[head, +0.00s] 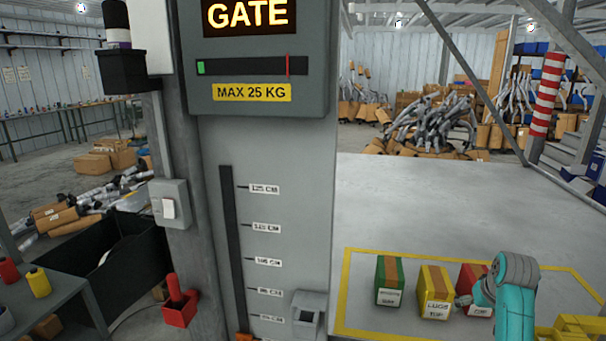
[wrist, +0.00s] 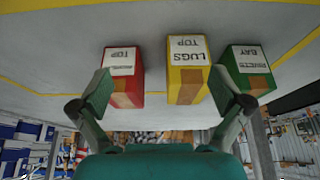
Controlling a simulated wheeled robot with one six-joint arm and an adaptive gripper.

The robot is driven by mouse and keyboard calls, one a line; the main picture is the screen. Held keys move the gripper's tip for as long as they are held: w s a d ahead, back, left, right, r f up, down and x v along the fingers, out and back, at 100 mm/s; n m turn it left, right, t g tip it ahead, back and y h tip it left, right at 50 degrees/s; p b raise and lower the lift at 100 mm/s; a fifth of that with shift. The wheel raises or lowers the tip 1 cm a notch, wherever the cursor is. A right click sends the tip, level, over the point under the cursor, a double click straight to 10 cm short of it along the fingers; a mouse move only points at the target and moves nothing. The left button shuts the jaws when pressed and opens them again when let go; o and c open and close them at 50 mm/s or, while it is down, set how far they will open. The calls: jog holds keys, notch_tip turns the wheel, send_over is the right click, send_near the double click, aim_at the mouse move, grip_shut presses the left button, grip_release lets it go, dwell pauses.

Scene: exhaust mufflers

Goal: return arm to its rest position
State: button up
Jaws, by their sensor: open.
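My teal arm reaches in at the lower right of the head view, with my gripper (head: 465,300) beside the red box and partly hidden by the wrist. In the wrist view my gripper (wrist: 163,88) is open, its two green fingers spread wide with nothing held between them. Three labelled boxes stand in a row there: a red box (wrist: 122,92), a yellow box marked LUGS TOP (wrist: 187,88) and a green box (wrist: 252,80). The head view shows the green box (head: 389,275), the yellow box (head: 434,291) and the red box (head: 474,277), which my arm partly covers.
The boxes stand inside a yellow line (head: 345,290) on a pale surface. A grey gate column (head: 275,150) with a height scale stands left of them. A diagonal grey brace (head: 470,80) crosses at upper right. Piled mufflers (head: 440,120) lie behind; the pale surface before them is clear.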

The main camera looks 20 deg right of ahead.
jog(key=s+a+f+n+t, duration=0.1)
jog(key=s+a+f+t, duration=0.15)
jog(key=a+f, duration=0.8)
jog(key=s+a+f+n+t, duration=0.1)
jog(key=s+a+f, duration=0.2)
jog(key=a+f, duration=0.7)
jog(key=s+a+n+t, duration=0.1)
jog(key=s+a+t, duration=0.2)
jog(key=s+a, duration=1)
jog(key=s+a+r+n+t+y, duration=0.1)
jog(key=s+a+r+t, duration=0.1)
jog(key=s+a+r, duration=0.4)
jog(key=s+a+r+n+t+y, duration=0.1)
jog(key=s+a+r, duration=0.4)
jog(key=s+r, duration=0.6)
jog(key=s+n+t, duration=0.1)
jog(key=s, duration=0.3)
jog(key=shift+a+r, duration=0.15)
jog(key=shift+a, duration=0.25)
